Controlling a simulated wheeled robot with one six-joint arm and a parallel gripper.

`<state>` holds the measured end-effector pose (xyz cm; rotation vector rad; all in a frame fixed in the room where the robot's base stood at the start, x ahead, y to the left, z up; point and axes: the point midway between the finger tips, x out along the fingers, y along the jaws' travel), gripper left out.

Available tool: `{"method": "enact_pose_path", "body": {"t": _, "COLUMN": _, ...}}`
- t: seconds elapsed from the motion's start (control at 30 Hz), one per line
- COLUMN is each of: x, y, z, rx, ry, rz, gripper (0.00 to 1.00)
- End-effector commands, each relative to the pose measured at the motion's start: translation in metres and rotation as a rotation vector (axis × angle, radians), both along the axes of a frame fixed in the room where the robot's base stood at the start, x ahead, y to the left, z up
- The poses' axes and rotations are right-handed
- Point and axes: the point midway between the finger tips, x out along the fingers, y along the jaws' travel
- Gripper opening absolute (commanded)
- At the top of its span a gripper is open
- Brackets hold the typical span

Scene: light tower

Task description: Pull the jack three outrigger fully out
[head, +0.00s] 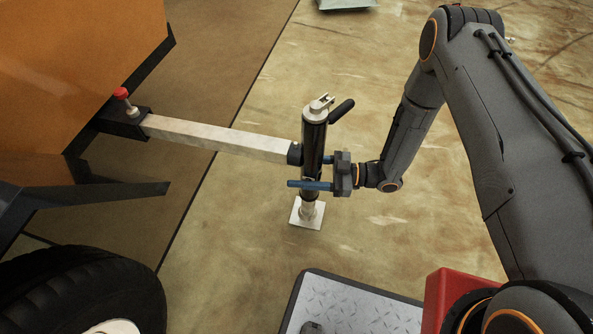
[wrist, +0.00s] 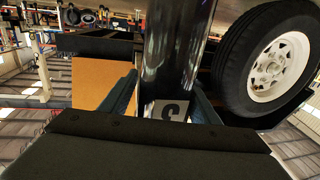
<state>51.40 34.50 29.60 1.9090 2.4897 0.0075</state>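Jack three (head: 314,142) is an upright dark post with a pale cap and side handle on top and a square white foot (head: 306,213) below. A pale outrigger beam (head: 225,137) runs left from it to a black socket (head: 127,124) with a red knob (head: 121,92). A long stretch of beam shows outside the socket. My gripper (head: 310,173) comes from the right, its blue fingers on either side of the post, seemingly shut on it. In the wrist view the dark post (wrist: 178,50) with its "3" label stands between the fingers (wrist: 165,98). The contact faces are hidden.
An orange machine body (head: 70,70) fills the upper left, with a black tyre (head: 85,295) at the lower left. A metal plate (head: 350,308) and red box (head: 455,290) are at the bottom.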

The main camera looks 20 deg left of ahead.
Motion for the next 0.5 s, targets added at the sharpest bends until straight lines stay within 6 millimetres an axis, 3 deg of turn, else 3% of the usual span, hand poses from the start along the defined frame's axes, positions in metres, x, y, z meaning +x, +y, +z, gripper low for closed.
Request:
{"method": "enact_pose_path", "body": {"t": 0.33, "x": -0.006, "y": 0.003, "z": 0.0, "rx": -0.001, "ry": 0.005, "rz": 0.013, "gripper": 0.65}}
{"method": "enact_pose_path", "body": {"t": 0.5, "x": -0.001, "y": -0.012, "z": 0.0, "rx": -0.001, "ry": 0.005, "rz": 0.01, "gripper": 0.65}}
